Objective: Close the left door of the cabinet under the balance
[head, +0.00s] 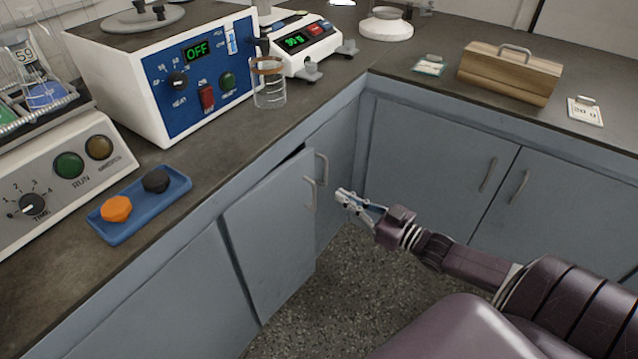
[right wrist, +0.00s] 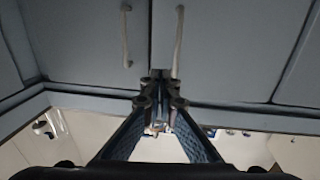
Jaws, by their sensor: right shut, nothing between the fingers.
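The left door (head: 272,240) of the grey-blue cabinet under the balance stands slightly ajar in the head view. A dark gap shows along its top edge, and its handle (head: 310,193) sits near its right edge. The neighbouring right door (head: 336,178) looks shut, with its own handle (head: 322,170). The balance (head: 300,45) stands on the counter above. My right gripper (head: 342,196) is shut and empty, in front of the doors and right of the handles. In the right wrist view its closed fingertips (right wrist: 160,88) appear below two door handles. My left gripper is out of view.
A blue-fronted heater unit (head: 180,75), a glass beaker (head: 269,85) and a blue tray (head: 140,205) with an orange and a black piece stand on the counter. Further cabinet doors (head: 440,165) line the right side. Speckled floor (head: 350,275) lies clear before the doors.

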